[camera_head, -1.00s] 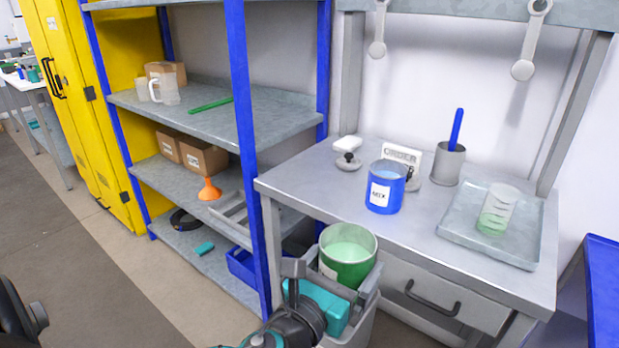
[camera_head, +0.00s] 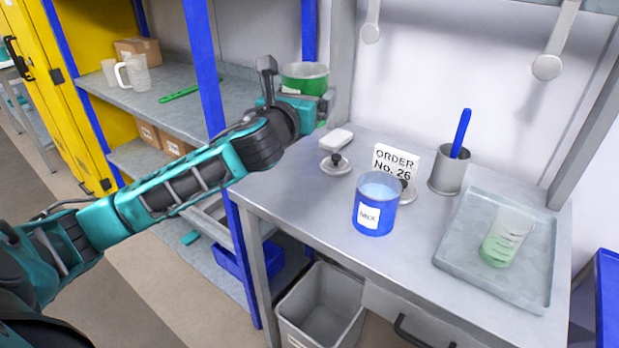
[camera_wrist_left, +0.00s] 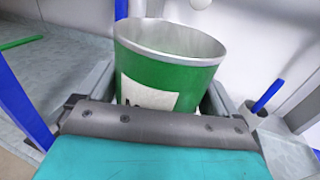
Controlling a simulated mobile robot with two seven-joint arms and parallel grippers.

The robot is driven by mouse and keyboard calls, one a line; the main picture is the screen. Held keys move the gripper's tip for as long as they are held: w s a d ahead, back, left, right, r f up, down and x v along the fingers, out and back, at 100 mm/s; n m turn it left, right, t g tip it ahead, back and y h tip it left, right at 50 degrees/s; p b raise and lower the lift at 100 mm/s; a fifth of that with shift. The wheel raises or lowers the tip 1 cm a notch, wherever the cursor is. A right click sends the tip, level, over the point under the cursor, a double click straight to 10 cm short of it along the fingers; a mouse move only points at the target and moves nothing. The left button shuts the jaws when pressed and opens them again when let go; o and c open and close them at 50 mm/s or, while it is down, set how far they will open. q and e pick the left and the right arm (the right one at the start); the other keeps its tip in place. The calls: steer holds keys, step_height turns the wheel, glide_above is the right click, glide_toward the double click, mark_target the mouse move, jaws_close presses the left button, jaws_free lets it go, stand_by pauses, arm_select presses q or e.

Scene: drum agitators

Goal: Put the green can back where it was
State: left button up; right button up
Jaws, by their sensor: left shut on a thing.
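The green can (camera_head: 304,77) is held up between the fingers of my left gripper (camera_head: 297,101), near the blue post where the shelf meets the bench. In the left wrist view the green can (camera_wrist_left: 168,72) sits upright or slightly tilted between the two fingers (camera_wrist_left: 160,100), with a white label facing me. Its rim is open and its inside looks pale grey and empty as far as I see. The middle shelf (camera_head: 215,95) has bare room to the left of the can. My right gripper is not in view.
A grey bin (camera_head: 322,305) stands below. A blue post (camera_head: 202,60) stands left of the gripper.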

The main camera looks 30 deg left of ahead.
arm_select(q)
steer(key=shift+w+a+r, duration=0.3)
steer(key=shift+a+r, duration=0.05)
steer(key=shift+r, duration=0.2)
steer(key=shift+w+a+f, duration=0.1)
steer(key=shift+w+f, duration=0.05)
steer(key=shift+f, duration=0.05)
step_height(320, 180, down, 5)
steer(key=shift+f, duration=0.2)
steer(key=shift+f+b, duration=2.3)
steer(key=shift+f, duration=4.65)
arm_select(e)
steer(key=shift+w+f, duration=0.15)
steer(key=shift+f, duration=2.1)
arm_select(q)
steer(key=shift+f, duration=0.2)
steer(key=o, duration=1.1)
steer(key=shift+c, duration=0.2)
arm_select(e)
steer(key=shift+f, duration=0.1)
